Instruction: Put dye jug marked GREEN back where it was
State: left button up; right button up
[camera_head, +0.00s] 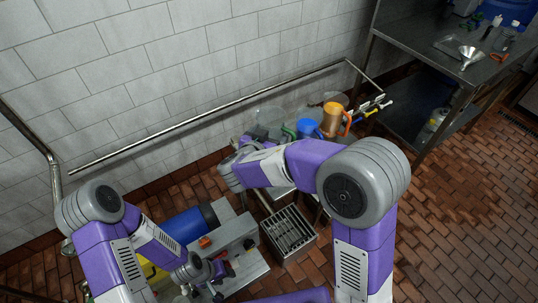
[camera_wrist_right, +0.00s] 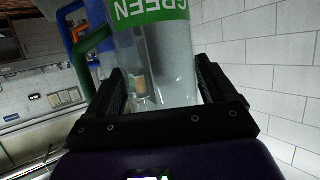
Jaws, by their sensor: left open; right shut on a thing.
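The dye jug marked GREEN (camera_wrist_right: 150,60) fills the top middle of the right wrist view. It is clear, with a green label whose letters appear upside down and a green handle (camera_wrist_right: 90,50) on its left. My right gripper (camera_wrist_right: 162,90) is shut on it, one finger on each side. In the head view my right forearm hides that gripper; a green handle (camera_head: 289,131) shows beside the blue jug (camera_head: 307,127). My left gripper (camera_head: 213,273) is open, low over the grey bench at bottom left. The jug's base is out of sight.
An orange jug (camera_head: 333,118) stands right of the blue one near the wall rail (camera_head: 215,120). A slotted metal bin (camera_head: 289,233) stands below my right forearm. A blue cylinder (camera_head: 184,225) lies by the grey bench (camera_head: 240,272). A steel table (camera_head: 425,50) stands at right; open brick floor lies before it.

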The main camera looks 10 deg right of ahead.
notch_tip(320, 180, down, 7)
jog(key=shift+r, duration=0.15)
jog(key=shift+b, duration=0.3)
jog(key=o, duration=1.3)
